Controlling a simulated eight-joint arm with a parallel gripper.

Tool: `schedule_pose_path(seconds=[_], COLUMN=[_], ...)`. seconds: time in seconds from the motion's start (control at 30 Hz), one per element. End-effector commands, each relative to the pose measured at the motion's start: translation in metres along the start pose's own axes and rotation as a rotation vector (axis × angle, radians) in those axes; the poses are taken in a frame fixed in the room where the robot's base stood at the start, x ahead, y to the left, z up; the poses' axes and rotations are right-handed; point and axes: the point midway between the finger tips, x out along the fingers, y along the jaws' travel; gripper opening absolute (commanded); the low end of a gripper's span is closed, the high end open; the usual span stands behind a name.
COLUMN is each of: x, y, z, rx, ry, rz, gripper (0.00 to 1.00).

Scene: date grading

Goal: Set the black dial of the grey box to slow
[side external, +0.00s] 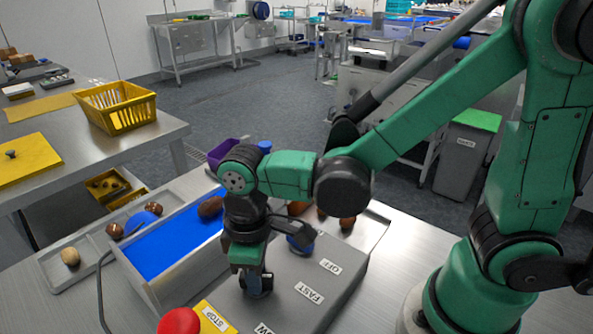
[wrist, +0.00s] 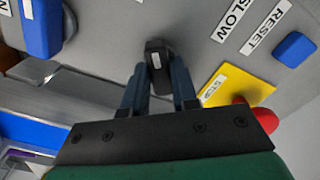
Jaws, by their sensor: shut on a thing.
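The grey box (side external: 285,275) stands on the table and bears OFF and FAST labels, with a third label partly cut off at the bottom edge. In the wrist view the SLOW label (wrist: 234,18) lies up and right of the black dial (wrist: 158,47). My gripper (wrist: 158,75) points down at the box top and is shut on the dial, with one finger on each side. A pale mark shows on the dial, but I cannot tell which label it points to. In the side view my gripper (side external: 257,290) largely hides the dial.
A red button (side external: 178,322) on a yellow STOP plate (side external: 216,318) is close to my gripper. A blue knob (side external: 300,242) is farther back on the box. A blue belt (side external: 170,245) runs alongside, with a brown date (side external: 210,207) on it. A RESET label (wrist: 268,27) is beside a blue button (wrist: 295,49).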

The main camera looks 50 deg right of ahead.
Motion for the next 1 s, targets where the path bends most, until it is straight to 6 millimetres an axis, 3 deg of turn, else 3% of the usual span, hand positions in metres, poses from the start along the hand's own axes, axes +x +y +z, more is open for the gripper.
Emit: schedule_pose_path(seconds=[0.37, 1.0], x=[-0.0002, -0.0002], y=[0.0001, -0.0001], z=[-0.0001, -0.0004], rx=[0.175, 0.773], ry=[-0.001, -0.001], rz=[0.001, 0.002], gripper=[0.00, 0.00])
